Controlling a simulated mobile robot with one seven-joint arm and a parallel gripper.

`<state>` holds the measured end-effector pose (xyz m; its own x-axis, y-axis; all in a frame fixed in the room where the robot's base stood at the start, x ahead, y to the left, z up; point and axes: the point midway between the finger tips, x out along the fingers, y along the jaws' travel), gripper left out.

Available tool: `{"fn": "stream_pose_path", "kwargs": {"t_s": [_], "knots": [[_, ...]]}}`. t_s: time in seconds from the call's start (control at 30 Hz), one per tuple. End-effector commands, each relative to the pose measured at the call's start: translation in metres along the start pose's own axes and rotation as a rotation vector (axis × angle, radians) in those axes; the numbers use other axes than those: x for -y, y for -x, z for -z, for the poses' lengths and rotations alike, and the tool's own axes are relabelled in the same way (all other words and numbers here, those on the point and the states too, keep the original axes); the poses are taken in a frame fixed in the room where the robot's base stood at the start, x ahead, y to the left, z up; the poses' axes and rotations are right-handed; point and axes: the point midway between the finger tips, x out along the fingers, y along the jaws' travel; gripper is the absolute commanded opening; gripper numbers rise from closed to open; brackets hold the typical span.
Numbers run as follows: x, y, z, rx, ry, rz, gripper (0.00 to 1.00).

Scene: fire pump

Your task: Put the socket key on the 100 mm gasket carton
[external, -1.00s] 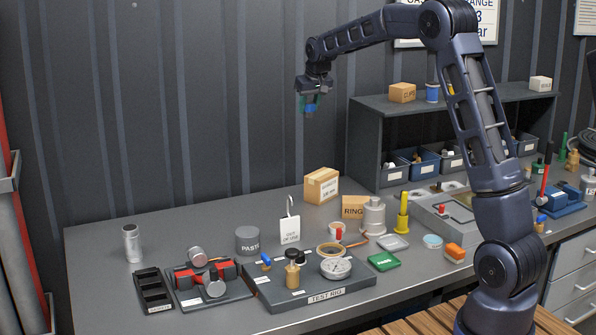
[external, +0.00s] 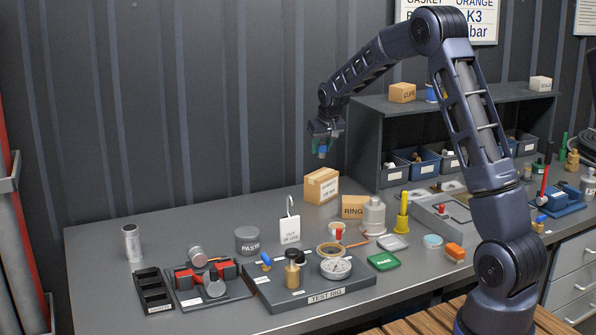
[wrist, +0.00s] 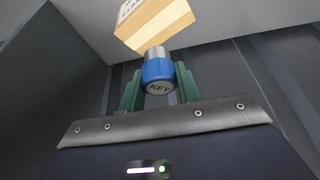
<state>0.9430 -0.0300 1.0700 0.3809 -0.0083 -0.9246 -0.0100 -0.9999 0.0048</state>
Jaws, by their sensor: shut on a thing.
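The socket key, a blue cap labelled KEY with a metal end, shows in the wrist view (wrist: 158,72) between the green fingers of my gripper (wrist: 160,90). My gripper is shut on it. In the external view my gripper (external: 322,149) hangs in the air with the key (external: 321,153) pointing down, above the gasket carton (external: 321,187). The carton is a tan box with a white label on the bench, near the wall; its small print is hard to read. In the wrist view the carton (wrist: 158,25) lies beyond the key's metal end, apart from it.
A dark shelf (external: 365,155) with bins stands just right of the carton.

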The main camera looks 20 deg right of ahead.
Motion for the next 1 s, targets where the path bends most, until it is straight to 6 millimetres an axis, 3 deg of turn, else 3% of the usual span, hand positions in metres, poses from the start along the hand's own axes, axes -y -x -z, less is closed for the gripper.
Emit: {"fn": "stream_pose_path", "kwargs": {"t_s": [0.33,0.57,0.97,1.0], "knots": [[0.0,-0.023,-0.01,0.0,0.0,0.0,0.09],[0.0,-0.051,-0.021,0.0,0.0,0.0,0.09],[0.0,-0.055,-0.022,-0.001,0.0,0.0,0.09],[0.0,-0.056,-0.023,-0.002,0.0,0.0,0.35]]}}
